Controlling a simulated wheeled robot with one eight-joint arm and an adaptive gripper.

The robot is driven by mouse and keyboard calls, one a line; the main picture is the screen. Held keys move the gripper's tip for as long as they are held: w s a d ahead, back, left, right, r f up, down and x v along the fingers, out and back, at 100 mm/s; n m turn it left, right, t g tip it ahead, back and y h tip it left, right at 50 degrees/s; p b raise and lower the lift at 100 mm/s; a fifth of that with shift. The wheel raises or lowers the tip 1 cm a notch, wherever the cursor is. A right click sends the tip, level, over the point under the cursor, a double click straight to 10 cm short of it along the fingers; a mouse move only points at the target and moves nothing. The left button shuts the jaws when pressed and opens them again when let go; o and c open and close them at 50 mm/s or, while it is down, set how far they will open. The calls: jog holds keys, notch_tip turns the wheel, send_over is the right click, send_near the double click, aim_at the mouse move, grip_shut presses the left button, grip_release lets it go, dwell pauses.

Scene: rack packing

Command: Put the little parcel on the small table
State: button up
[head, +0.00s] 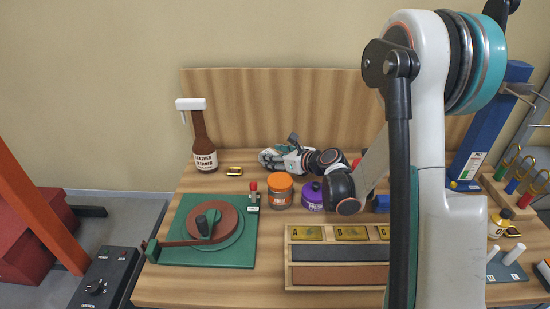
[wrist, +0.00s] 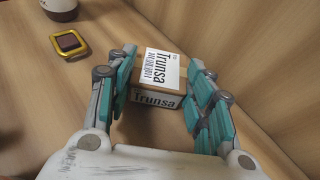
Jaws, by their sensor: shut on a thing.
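The little parcel (wrist: 160,78) is a small brown box with white "Trunsa" labels, seen in the wrist view. My gripper (wrist: 163,92) is shut on it, with a teal-padded finger along each side. In the head view my gripper (head: 272,157) is over the back of the wooden worktop (head: 170,291), pointing left. I cannot make out the parcel there. I cannot tell whether the parcel touches the wood. No separate small table can be made out.
A brown cleaner bottle (head: 204,150) and a yellow-rimmed item (head: 234,171) are left of my gripper. An orange jar (head: 280,190), a purple tin (head: 312,196), a green turntable (head: 243,255) and a lettered rack (head: 290,262) are in front. A wooden back panel (head: 260,100) rises behind.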

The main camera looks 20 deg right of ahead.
jog(key=shift+f, duration=0.15)
jog(key=o, duration=0.8)
jog(key=shift+r, duration=0.3)
jog(key=p+v, duration=0.3)
jog(key=v, duration=0.8)
jog(key=shift+s+d, duration=0.25)
jog(key=shift+s, duration=0.1)
